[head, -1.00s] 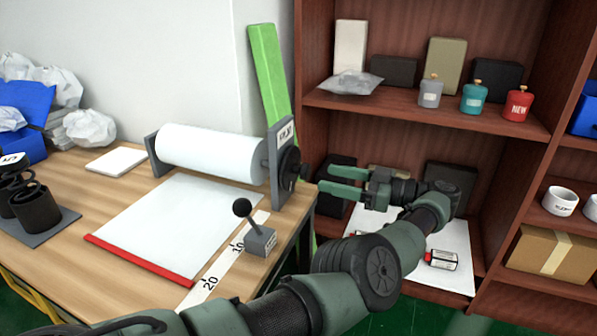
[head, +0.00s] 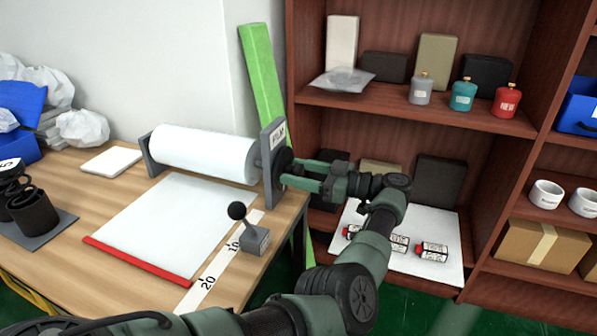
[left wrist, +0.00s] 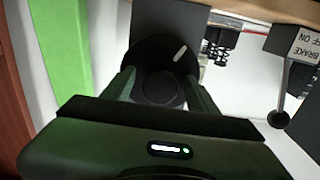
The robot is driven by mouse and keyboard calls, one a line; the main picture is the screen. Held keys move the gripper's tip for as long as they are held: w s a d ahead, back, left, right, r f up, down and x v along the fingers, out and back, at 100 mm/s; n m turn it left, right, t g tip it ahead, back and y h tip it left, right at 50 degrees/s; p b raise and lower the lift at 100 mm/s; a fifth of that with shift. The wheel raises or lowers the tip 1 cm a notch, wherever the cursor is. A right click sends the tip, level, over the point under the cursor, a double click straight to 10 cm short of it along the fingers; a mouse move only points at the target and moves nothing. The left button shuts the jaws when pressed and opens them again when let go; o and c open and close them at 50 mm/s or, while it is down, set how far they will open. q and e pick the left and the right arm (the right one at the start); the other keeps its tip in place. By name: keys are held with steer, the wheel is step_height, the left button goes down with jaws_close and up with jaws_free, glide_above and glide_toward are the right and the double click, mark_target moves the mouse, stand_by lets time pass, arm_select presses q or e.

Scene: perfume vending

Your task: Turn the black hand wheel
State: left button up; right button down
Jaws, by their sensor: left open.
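The black hand wheel (head: 284,160) is on the end plate of the white film roll (head: 203,154), at the table's right edge. In the left wrist view the wheel (left wrist: 172,62) fills the space ahead and shows a pale mark near its upper right rim. My left gripper (head: 290,174) is open, with its green fingers pointing left at the wheel. In the left wrist view one finger is on each side of the wheel's hub. I cannot tell whether they touch it. My right gripper is not in view.
A brake lever with a black ball (head: 237,211) stands on the table near the roll. A green strip (head: 262,80) leans on the wall behind. The brown shelf (head: 420,112) with bottles and boxes is close on the right, with small labelled bottles on a white sheet below my arm.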

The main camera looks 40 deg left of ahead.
arm_select(q)
jaws_close()
steer(key=shift+n, duration=0.3)
